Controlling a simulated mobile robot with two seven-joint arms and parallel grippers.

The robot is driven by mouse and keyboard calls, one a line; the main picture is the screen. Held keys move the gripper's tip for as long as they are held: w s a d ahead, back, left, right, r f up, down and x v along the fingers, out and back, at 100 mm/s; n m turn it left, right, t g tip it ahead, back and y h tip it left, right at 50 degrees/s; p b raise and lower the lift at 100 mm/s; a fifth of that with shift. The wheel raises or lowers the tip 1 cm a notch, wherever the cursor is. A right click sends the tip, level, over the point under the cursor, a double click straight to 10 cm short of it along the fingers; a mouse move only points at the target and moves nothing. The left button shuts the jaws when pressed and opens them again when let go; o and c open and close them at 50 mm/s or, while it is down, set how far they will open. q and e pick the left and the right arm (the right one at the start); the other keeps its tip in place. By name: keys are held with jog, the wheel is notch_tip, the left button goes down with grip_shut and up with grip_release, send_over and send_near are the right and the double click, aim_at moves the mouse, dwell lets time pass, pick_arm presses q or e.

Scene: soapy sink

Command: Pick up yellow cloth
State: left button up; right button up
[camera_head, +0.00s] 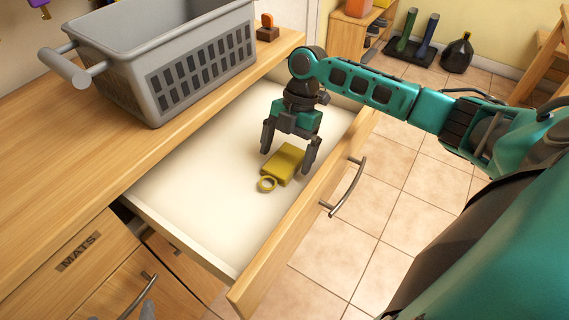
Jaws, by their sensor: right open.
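The yellow cloth (282,165) is a small folded block lying on the white floor of an open drawer (200,200), near its front wall. Part of the cloth's far edge is close under the gripper.
A grey basket (165,60) stands on the wooden counter (60,150) left of the drawer. A small brown stamp-like object (267,30) sits behind it. The drawer's wooden front (300,220) has a metal handle (346,188). The drawer floor left of the cloth is clear.

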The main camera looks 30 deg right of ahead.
jog(key=shift+a+f, duration=0.1)
jog(key=shift+f, duration=0.3)
jog(key=shift+f, duration=0.1)
jog(key=c, duration=1.2)
